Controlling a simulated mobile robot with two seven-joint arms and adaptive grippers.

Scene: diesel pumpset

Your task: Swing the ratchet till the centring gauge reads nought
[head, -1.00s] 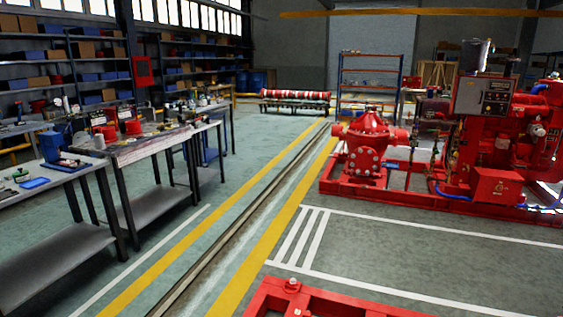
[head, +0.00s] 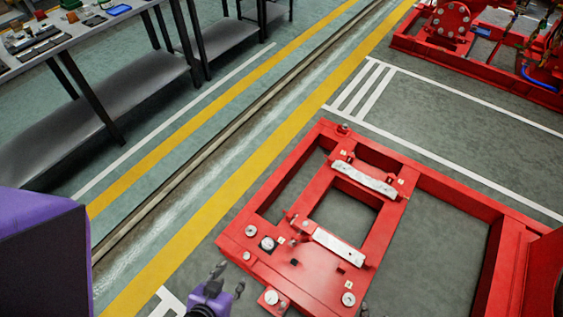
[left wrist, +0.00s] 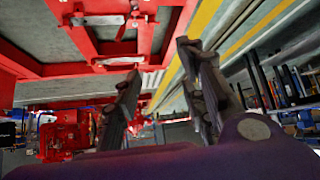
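A round white-faced dial (head: 267,243), which looks like the centring gauge, sits on the near left part of the red base frame (head: 232,237). Its reading is too small to make out. I cannot pick out the ratchet for sure. My left gripper (head: 229,279) is just left of the frame's near left corner, apart from the dial. In the left wrist view its two fingers (left wrist: 158,60) stand apart with nothing between them. My right gripper is not in view.
Two pale metal pads (head: 339,247) (head: 365,180) lie across the frame. A workbench (head: 120,88) stands at upper left. A red pumpset (head: 450,24) stands at upper right. Open floor with yellow lines and a rail groove runs between.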

